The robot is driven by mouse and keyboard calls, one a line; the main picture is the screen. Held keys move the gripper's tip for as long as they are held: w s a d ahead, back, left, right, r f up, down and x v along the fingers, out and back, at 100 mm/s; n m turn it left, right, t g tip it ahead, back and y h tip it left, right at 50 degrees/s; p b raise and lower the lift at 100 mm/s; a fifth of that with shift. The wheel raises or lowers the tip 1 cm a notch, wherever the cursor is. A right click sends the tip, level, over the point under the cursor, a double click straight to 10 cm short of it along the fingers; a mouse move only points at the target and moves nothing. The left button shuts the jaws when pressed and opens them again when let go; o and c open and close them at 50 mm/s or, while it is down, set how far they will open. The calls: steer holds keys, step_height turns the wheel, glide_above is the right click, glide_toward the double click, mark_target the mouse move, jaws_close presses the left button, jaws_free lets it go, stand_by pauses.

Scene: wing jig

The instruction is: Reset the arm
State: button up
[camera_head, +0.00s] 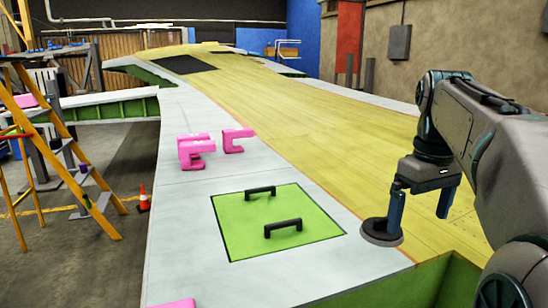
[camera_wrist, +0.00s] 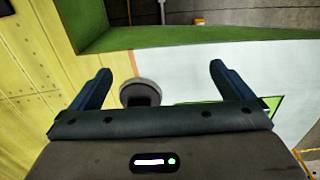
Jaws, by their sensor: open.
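My gripper (camera_head: 420,213) is at the right of the head view, at the end of my arm, over the edge between the grey border and the yellow panel of the wing. Its two dark fingers are spread apart, and it also shows open in the wrist view (camera_wrist: 160,82). A dark round disc (camera_head: 381,232) sits on the wing surface close to the left finger. It shows in the wrist view (camera_wrist: 140,91) between the fingers. Whether a finger touches it I cannot tell. Nothing shows held in the jaws.
A green panel (camera_head: 238,222) with two black handles lies left of my gripper. Pink clamps (camera_head: 197,152) stand farther back on the grey border (camera_head: 183,220). A green-walled opening (camera_head: 425,285) is at the near edge.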

steer(key=s+a+f+m+t, duration=0.1)
steer(key=s+a+f, duration=0.2)
steer(key=f, duration=0.3)
steer(key=s+a+f+m+p, duration=0.1)
steer(key=s+a+f, duration=0.3)
steer(key=f, duration=0.3)
steer(key=s+a+f+m+t, duration=0.1)
steer(key=s+a+f+m, duration=0.1)
steer(key=s+a+f, duration=0.2)
step_height(320, 180, down, 2)
steer(key=shift+f+t+p, duration=0.15)
steer(key=shift+t+p, duration=0.15)
steer(key=shift+p, duration=0.1)
